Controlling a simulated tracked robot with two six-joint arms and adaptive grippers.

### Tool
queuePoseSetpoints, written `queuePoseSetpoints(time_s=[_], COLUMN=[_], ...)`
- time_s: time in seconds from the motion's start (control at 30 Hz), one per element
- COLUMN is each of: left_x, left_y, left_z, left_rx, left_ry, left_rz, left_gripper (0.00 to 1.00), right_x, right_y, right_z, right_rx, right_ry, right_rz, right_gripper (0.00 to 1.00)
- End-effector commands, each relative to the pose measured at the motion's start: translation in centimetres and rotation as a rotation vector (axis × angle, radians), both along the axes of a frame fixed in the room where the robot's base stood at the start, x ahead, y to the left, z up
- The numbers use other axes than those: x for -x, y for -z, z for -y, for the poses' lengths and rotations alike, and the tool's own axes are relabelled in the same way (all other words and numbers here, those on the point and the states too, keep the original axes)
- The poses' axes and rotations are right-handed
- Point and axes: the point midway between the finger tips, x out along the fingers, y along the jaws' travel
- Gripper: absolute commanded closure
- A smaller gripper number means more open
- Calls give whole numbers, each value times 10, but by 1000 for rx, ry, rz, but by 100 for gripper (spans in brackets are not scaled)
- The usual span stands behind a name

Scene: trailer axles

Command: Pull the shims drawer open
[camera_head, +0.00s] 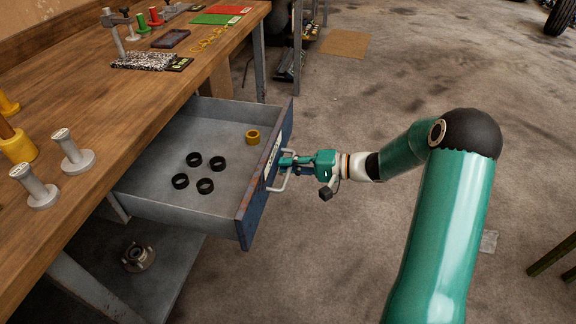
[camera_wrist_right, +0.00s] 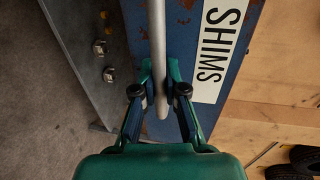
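The shims drawer (camera_head: 247,212) stands pulled well out from under the workbench, its grey inside exposed. Its blue front carries a metal bar handle (camera_head: 276,187). In the right wrist view the handle (camera_wrist_right: 157,35) runs beside the white SHIMS label (camera_wrist_right: 218,50). My right gripper (camera_head: 285,162) is at the drawer front. In the wrist view its two fingers (camera_wrist_right: 161,90) are closed in on either side of the handle bar. Inside the drawer lie several black rings (camera_head: 195,160) and one yellow ring (camera_head: 252,137). My left gripper is not in view.
The wooden workbench (camera_head: 125,100) holds grey posts (camera_head: 72,150), yellow pieces (camera_head: 15,143) and mats at the far end. A hub-like metal part (camera_head: 137,257) sits on the lower shelf. The concrete floor right of the drawer is mostly clear; a tyre (camera_head: 560,17) shows far right.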

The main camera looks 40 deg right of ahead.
Motion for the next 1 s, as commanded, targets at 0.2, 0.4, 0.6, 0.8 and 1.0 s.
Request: queuePoseSetpoints(time_s=[0.2, 0.4, 0.6, 0.8, 1.0], left_x=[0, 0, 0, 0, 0], left_y=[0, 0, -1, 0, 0], left_z=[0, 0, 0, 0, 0], left_rx=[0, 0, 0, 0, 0], left_ry=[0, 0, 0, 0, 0], left_rz=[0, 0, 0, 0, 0], left_gripper=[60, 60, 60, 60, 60], right_x=[1, 0, 5, 29, 61], right_y=[3, 2, 0, -6, -13], right_z=[-5, -4, 1, 19, 42], right_rx=[-3, 0, 1, 1, 2], right_ry=[-16, -13, -10, -6, -8], right_rz=[-6, -4, -3, -4, -5], right_gripper=[63, 63, 63, 63, 63])
